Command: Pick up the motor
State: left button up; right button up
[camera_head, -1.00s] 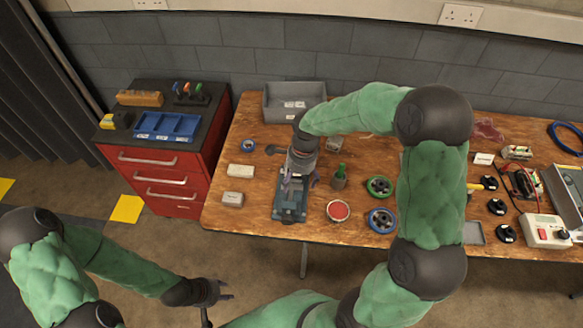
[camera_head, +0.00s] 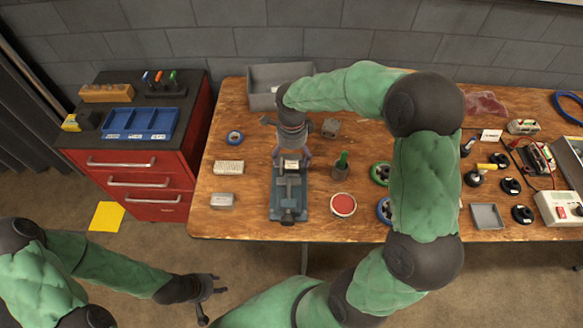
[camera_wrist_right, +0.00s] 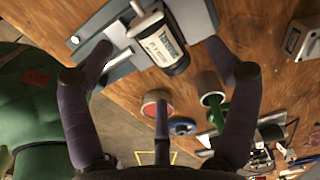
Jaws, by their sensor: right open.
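The motor (camera_wrist_right: 158,42), a dark cylinder with a white printed label, sits at the grey-blue vise (camera_head: 289,207) on the wooden table. In the head view only a small part of the motor (camera_head: 291,164) shows below my right gripper (camera_head: 291,155). In the right wrist view the spread fingers of my right gripper (camera_wrist_right: 160,75) are open and empty, with the motor ahead of them. I cannot tell whether any finger touches it. My left gripper (camera_head: 213,292) is open and empty, low in front of the table, away from the motor.
A red-topped round tin (camera_head: 343,205) and a small pot with a green handle (camera_head: 340,170) stand right of the vise. Pale blocks (camera_head: 229,167) lie left. A grey bin (camera_head: 262,96) is behind. A red drawer cabinet (camera_head: 148,186) stands left of the table (camera_head: 240,224).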

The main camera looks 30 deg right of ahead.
aim_at(292, 165)
jog(key=f, duration=0.1)
jog(key=f+b, duration=0.1)
jog(key=f, duration=0.1)
jog(key=f+b, duration=0.1)
jog(key=f, duration=0.1)
jog(key=shift+s+a+f, duration=0.1)
jog(key=shift+s+a, duration=0.1)
jog(key=shift+s, duration=0.1)
jog(key=c, duration=1.6)
